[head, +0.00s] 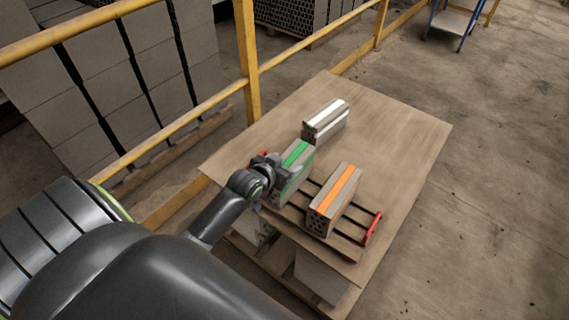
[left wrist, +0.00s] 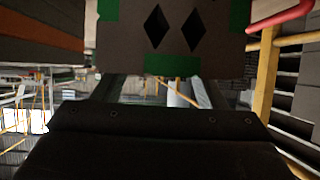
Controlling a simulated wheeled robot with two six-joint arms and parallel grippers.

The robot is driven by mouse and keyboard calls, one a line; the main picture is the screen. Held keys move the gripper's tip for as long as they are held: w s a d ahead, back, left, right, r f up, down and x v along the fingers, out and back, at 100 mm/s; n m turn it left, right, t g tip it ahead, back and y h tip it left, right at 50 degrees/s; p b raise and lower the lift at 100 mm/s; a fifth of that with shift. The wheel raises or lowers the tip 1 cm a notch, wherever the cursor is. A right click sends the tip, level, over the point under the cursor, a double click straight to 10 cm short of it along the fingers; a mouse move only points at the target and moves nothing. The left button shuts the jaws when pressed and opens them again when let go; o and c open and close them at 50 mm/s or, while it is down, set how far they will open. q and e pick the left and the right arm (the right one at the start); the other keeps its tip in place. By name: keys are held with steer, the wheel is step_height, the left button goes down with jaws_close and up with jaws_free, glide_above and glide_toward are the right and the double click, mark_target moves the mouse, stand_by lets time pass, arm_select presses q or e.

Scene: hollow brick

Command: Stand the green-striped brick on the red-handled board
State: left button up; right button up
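The green-striped brick (head: 297,157) is a grey hollow brick, upright, left of the orange-striped one in the head view. My left gripper (head: 272,171) has its fingers around the near end of it and looks shut on it. In the left wrist view the green-striped brick (left wrist: 172,38) shows large, with green patches and diamond holes. The red-handled board (head: 347,248) lies at the table's near edge, its red handle (head: 373,228) on the right. Whether the green-striped brick touches the board or table is hidden. My right gripper is not in view.
An orange-striped brick (head: 335,199) stands on the board, close right of the green-striped one. A white-striped brick (head: 326,121) stands farther back on the wooden table (head: 395,130). The table's right and back parts are clear. A yellow railing (head: 248,60) runs along the left.

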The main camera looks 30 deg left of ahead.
arm_select(q)
steer(key=o, duration=0.4)
